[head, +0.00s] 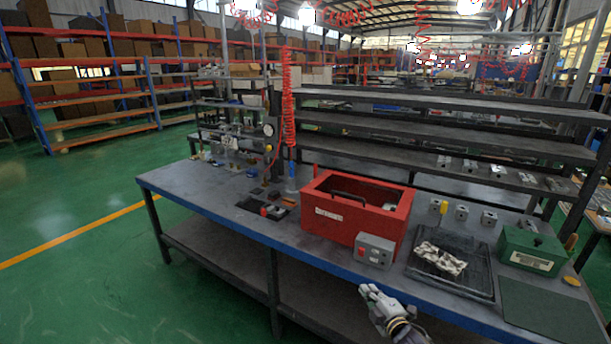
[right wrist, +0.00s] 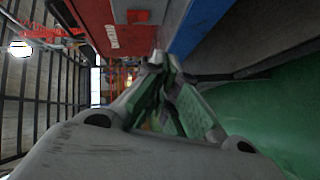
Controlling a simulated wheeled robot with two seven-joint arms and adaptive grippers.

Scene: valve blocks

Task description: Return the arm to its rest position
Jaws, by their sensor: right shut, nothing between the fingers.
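My right gripper (head: 372,291) is low in the head view, in front of the workbench's blue front edge and pointing up and left. It is shut and empty. In the right wrist view its fingers (right wrist: 160,62) come together in the middle of the picture, with nothing between them. The red box (head: 355,212) stands on the workbench (head: 225,205) beyond the gripper, apart from it; part of it also shows at the top of the right wrist view (right wrist: 112,25). My left gripper is not in view.
A grey control box (head: 375,251) stands by the bench's front edge. A black tray (head: 470,281) holds pale metal parts (head: 440,258). Several valve blocks (head: 461,212) and a green box (head: 531,250) stand to the right. Open green floor (head: 80,290) lies at the left.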

